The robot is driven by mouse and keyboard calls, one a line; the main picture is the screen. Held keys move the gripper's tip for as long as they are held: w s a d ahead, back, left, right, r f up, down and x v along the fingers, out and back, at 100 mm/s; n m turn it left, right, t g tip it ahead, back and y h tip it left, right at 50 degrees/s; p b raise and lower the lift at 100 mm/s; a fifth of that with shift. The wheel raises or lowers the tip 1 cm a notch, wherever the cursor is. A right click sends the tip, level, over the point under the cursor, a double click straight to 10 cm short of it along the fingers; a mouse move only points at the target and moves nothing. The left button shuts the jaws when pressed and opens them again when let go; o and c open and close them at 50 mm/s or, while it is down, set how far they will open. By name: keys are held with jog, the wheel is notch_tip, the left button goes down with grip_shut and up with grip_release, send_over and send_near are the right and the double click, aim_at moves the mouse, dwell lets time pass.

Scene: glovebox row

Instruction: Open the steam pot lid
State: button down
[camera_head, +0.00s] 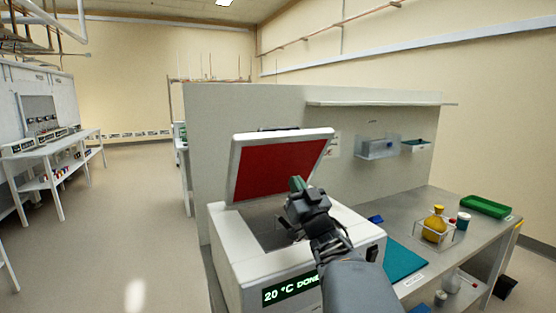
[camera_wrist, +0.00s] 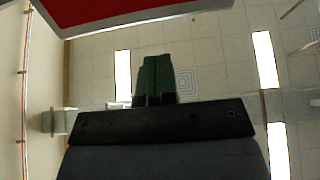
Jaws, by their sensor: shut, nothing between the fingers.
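The steam pot (camera_head: 246,262) is a white box with a green display reading "20 °C DONE". Its lid (camera_head: 280,165) stands raised and tilted at the back, with its red underside facing me. The lid also crosses the top of the wrist view (camera_wrist: 130,10). My gripper (camera_head: 297,184) is above the pot's opening, in front of the lid's lower right part. Its green fingers (camera_wrist: 157,78) are together and empty. In the wrist view they are apart from the lid; the head view does not show the gap. My arm hides part of the pot's top and front.
Right of the pot, a grey bench (camera_head: 440,258) holds a teal mat (camera_head: 404,262), a yellow flask (camera_head: 434,228) in a clear holder, a white cup (camera_head: 463,221) and a green tray (camera_head: 486,206). A partition (camera_head: 230,120) stands behind. Open floor lies to the left.

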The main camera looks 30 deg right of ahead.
aim_at(275, 141)
jog(key=p+x, duration=0.4)
jog(key=x, duration=0.9)
jog(key=shift+w+r+p, duration=0.25)
jog(key=shift+r+p, duration=0.05)
jog(key=shift+p, duration=0.05)
